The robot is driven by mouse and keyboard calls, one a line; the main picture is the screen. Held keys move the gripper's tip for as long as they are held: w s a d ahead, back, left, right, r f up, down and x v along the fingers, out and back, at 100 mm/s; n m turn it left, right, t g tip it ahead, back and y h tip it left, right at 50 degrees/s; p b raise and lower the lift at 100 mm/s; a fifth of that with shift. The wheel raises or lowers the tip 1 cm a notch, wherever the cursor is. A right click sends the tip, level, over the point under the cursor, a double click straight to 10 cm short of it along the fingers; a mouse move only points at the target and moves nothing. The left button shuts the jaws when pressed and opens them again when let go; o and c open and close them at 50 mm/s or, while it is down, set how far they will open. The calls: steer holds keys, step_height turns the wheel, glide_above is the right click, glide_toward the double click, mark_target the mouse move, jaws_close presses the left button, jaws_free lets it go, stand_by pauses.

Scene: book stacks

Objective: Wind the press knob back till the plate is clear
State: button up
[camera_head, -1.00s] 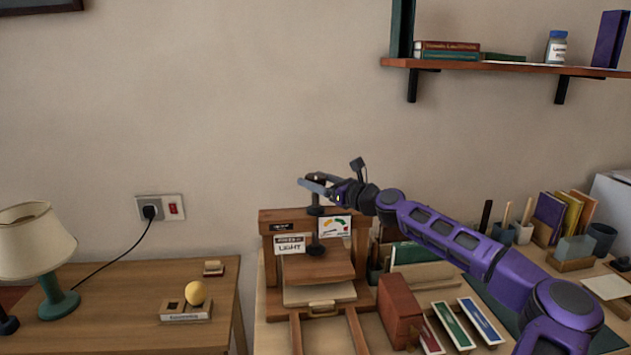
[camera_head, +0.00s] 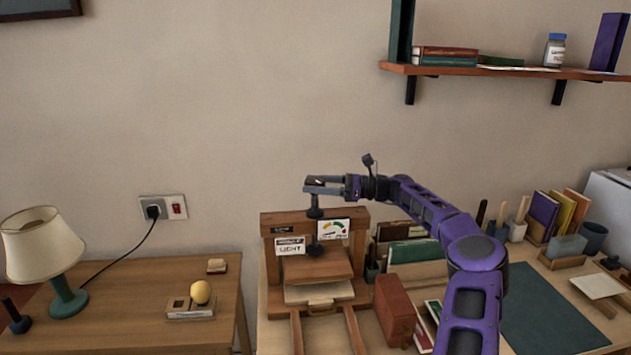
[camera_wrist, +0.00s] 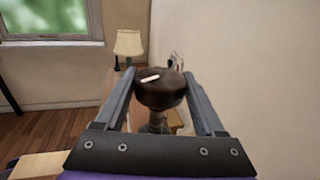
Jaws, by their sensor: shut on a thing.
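The wooden press stands on the table below my gripper, with its frame (camera_head: 355,245) carrying a "LIGHT" sign (camera_head: 291,246) and a coloured dial card (camera_head: 333,229). Its dark round knob (camera_wrist: 160,89) tops a dark screw (camera_head: 314,230) that runs down through the frame. The brown pressing plate (camera_head: 318,266) sits low, just above a pale slab (camera_head: 300,294); I cannot tell whether they touch. My gripper (camera_head: 316,185) is level at the top of the screw, shut on the knob. In the wrist view a finger of my gripper (camera_wrist: 160,95) lies on each side of the knob, which bears a white mark.
A red-brown box (camera_head: 393,308) stands close right of the press, with several coloured cards beside it. Upright folders (camera_head: 410,252) stand behind. A side table (camera_head: 110,325) holds a lamp (camera_head: 45,245). A wall shelf (camera_head: 490,70) is above right.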

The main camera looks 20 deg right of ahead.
steer(key=shift+a+f+n+g+y+p, duration=0.15)
steer(key=shift+f+n+g+y, duration=0.2)
steer(key=shift+g, duration=0.4)
steer(key=shift+a+f+n+g+y+p, duration=0.15)
steer(key=shift+f+n+g+y, duration=0.2)
steer(key=shift+g, duration=0.4)
steer(key=shift+d, duration=0.1)
steer(key=o, duration=1.4)
steer(key=shift+r, duration=0.1)
steer(key=shift+c, duration=0.2)
steer(key=shift+r, duration=0.2)
steer(key=shift+d, duration=0.1)
steer(key=shift+d, duration=0.1)
